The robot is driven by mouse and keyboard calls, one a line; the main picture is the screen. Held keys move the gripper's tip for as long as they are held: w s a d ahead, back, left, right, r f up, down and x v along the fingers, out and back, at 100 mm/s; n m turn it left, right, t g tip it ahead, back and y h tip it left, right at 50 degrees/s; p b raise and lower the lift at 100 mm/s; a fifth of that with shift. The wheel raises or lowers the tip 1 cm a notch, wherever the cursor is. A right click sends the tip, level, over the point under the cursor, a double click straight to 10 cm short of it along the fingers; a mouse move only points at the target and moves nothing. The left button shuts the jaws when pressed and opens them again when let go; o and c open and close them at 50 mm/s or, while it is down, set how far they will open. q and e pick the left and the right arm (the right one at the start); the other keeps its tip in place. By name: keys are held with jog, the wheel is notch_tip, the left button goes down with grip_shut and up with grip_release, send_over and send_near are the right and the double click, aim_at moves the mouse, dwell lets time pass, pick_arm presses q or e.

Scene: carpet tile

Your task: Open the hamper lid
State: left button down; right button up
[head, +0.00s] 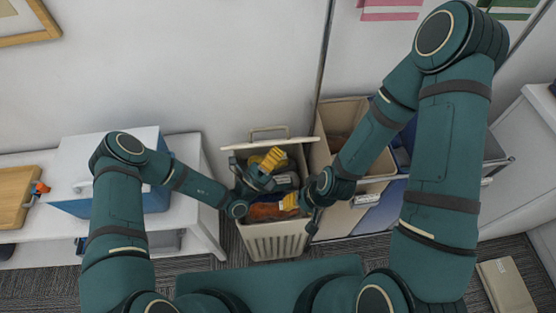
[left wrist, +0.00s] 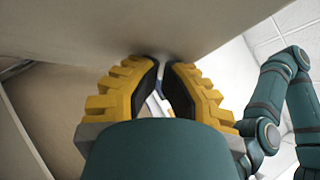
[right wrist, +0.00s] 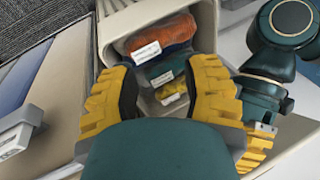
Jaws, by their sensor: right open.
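The pale slatted hamper (head: 275,245) stands on the carpet against the wall. Its lid (head: 262,144) is raised at the back, seen nearly edge-on, with a handle (head: 268,130) on top. The lid also shows as a broad beige surface in the left wrist view (left wrist: 120,25). My left gripper (head: 272,158) is at the lid's inner side, above the opening; its fingers are close together, and whether they touch is unclear. My right gripper (head: 287,202) is open and empty over the hamper's front right. The right wrist view shows an orange folded cloth (right wrist: 160,40) inside.
A tan open bin (head: 335,115) stands close on the hamper's right, with a blue-sided bin (head: 375,210) beyond. A white bench (head: 200,200) with a blue-and-white box (head: 100,160) and a wooden board (head: 15,195) is at left. A beige package (head: 505,285) lies at lower right.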

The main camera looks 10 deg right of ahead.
pick_arm(q)
jog(key=w+r+n+y+p, duration=0.2)
jog(key=w+r, duration=0.3)
jog(key=w, duration=0.4)
jog(key=shift+w+r+n+p, duration=0.25)
jog(key=shift+r+n+p, duration=0.1)
jog(key=shift+n+p, duration=0.15)
pick_arm(e)
jog(key=shift+w+d+r, duration=0.1)
jog(key=shift+w+r, duration=0.1)
jog(key=shift+r, duration=0.4)
jog(key=shift+w+r, duration=0.25)
jog(key=shift+r, duration=0.4)
jog(key=shift+w+d+r, duration=0.1)
jog(key=shift+w+r, duration=0.1)
jog(key=shift+r, duration=0.4)
pick_arm(q)
jog(key=shift+a, duration=0.1)
